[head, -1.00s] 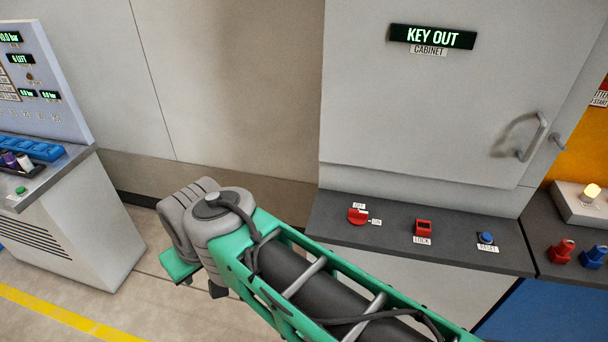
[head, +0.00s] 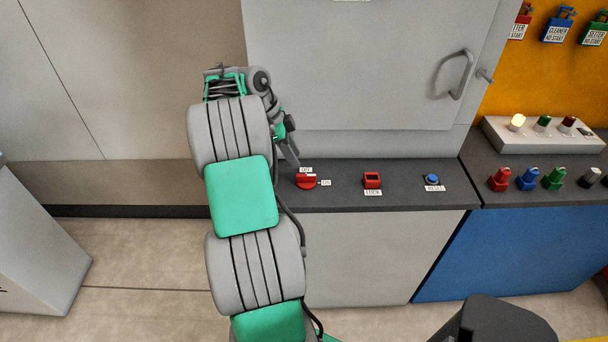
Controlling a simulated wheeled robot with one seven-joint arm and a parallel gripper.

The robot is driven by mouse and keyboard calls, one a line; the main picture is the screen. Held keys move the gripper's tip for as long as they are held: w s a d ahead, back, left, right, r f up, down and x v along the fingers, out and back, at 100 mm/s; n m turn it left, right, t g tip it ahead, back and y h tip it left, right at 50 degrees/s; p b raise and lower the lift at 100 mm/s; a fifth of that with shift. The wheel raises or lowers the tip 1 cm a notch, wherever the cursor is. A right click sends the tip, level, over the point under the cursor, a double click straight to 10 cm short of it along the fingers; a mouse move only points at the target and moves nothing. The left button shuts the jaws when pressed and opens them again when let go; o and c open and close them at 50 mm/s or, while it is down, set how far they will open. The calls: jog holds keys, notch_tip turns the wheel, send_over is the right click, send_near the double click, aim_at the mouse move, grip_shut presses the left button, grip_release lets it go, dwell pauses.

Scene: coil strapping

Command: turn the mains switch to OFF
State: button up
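The mains switch (head: 307,182) is a red rotary knob on the dark ledge in front of the grey cabinet. An OFF label (head: 306,170) sits above it and an ON label (head: 326,183) sits to its right. The knob is too small for me to tell which label it points to. My gripper (head: 294,161) hangs just above and to the left of the switch, with its tip close to the OFF label. I cannot tell whether it touches the knob. The fingers are partly hidden by my arm and show as one thin shape.
A red LOCK block (head: 372,180) and a blue RESET button (head: 432,179) sit right of the switch. The cabinet door handle (head: 459,75) sticks out above. The ledge between switch and LOCK block is clear.

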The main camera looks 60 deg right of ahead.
aim_at(306, 175)
jog(key=x, duration=0.8)
jog(key=shift+s, duration=0.1)
jog(key=shift+c, duration=0.4)
grip_shut()
jog(key=shift+r, duration=0.1)
